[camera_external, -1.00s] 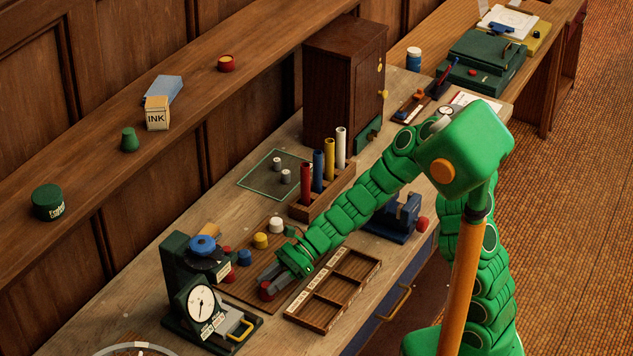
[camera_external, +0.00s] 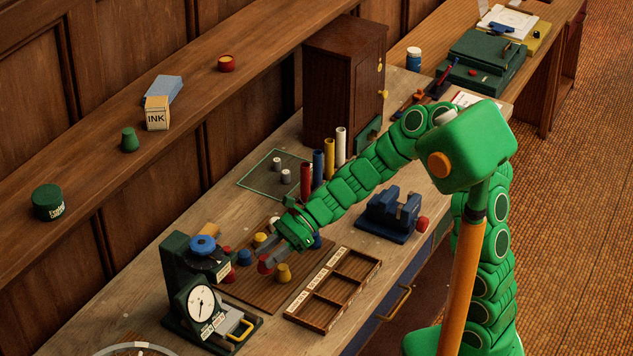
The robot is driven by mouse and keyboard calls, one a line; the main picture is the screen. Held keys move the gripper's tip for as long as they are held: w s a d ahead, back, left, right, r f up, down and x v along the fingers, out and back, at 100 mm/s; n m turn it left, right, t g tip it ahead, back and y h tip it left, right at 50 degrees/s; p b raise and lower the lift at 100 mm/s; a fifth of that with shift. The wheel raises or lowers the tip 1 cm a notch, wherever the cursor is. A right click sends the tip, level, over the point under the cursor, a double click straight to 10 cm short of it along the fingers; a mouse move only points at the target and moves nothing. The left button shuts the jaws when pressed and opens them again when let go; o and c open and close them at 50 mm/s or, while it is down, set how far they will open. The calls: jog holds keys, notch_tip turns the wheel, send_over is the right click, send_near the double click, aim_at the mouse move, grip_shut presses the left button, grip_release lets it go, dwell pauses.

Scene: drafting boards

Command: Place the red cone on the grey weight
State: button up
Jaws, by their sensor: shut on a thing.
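My gripper (camera_external: 268,257) is shut on the red cone (camera_external: 264,265) and holds it above the brown board; its jaws hide part of the cone. Two small grey weights with pale tops stand on a green-edged mat (camera_external: 247,185) farther back. One weight (camera_external: 277,162) is at the back and the other (camera_external: 286,176) is nearer the tube rack. Both weights stand apart from my gripper, and nothing is on top of either.
A wooden rack with upright coloured tubes (camera_external: 305,178) stands between the mat and my forearm. A yellow cone (camera_external: 284,273) and other coloured pieces stand on the brown board (camera_external: 262,297). A dial gauge (camera_external: 202,302) is at left, an empty divided tray (camera_external: 318,312) at right.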

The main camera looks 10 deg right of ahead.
jog(key=shift+r, duration=0.15)
jog(key=w+d+r+m+t, duration=0.3)
jog(key=w+d+m+t, duration=0.45)
jog(key=w+d, duration=1.3)
jog(key=w+d+r+m+t+h, duration=0.15)
jog(key=w+d+m+t, duration=0.35)
jog(key=d, duration=1)
jog(key=w+d+r+m+t+h, duration=0.1)
jog(key=w+d+t+h, duration=0.15)
jog(key=w+d, duration=0.8)
jog(key=shift+y, duration=0.5)
jog(key=w+d+f, duration=0.1)
jog(key=w+f, duration=0.2)
jog(key=w+d+f, duration=0.1)
jog(key=w+f, duration=0.2)
jog(key=w+d+f, duration=0.2)
jog(key=w+f, duration=0.1)
jog(key=w, duration=0.1)
jog(key=shift+f, duration=0.2)
jog(key=shift+w+f, duration=0.35)
jog(key=shift+f, duration=0.05)
jog(key=shift+s+f, duration=0.1)
jog(key=shift+f, duration=1.35)
